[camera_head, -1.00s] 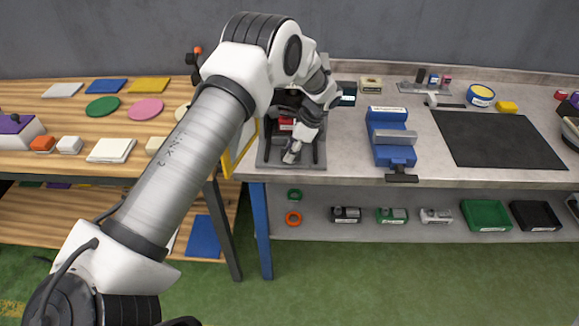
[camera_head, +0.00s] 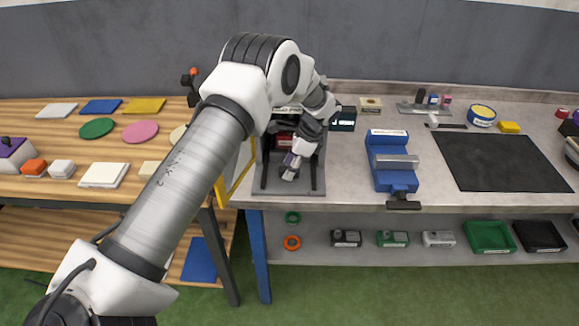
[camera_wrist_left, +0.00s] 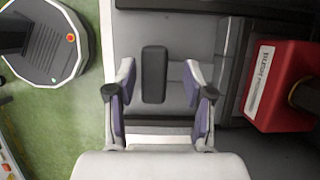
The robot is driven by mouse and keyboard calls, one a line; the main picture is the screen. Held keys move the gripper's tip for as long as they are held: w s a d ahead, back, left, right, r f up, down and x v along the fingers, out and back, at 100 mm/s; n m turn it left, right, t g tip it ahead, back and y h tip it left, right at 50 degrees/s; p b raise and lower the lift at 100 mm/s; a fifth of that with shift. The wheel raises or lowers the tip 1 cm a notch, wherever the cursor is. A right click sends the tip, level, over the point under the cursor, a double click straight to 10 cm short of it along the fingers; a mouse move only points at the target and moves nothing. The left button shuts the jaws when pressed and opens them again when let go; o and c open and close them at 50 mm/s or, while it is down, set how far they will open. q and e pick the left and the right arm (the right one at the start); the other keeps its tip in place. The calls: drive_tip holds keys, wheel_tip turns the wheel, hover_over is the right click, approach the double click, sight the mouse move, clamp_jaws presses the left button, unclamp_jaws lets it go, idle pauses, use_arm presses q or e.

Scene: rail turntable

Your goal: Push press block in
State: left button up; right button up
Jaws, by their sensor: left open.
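The red block (camera_head: 284,139) sits inside the dark press frame (camera_head: 318,181), at the left end of the grey workbench. My arm partly hides it in the head view. In the left wrist view, a red block (camera_wrist_left: 283,92) with a white label lies to the right of my fingers, apart from them. My left gripper (camera_head: 291,170) is over the front of the press base. It is open in the left wrist view (camera_wrist_left: 157,92), with a dark rounded bar (camera_wrist_left: 154,74) showing between its fingers; whether they touch it cannot be told. My right gripper is out of view.
A yellow-edged panel (camera_head: 236,176) stands just left of the press. A blue vise (camera_head: 389,178) stands to its right, with a black mat (camera_head: 500,161) beyond. A wooden table (camera_head: 60,130) with coloured pads is at left.

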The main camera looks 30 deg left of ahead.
use_arm(q)
drive_tip(key=v, duration=1.1)
drive_tip(key=shift+w, duration=0.2)
drive_tip(key=shift+s, duration=0.1)
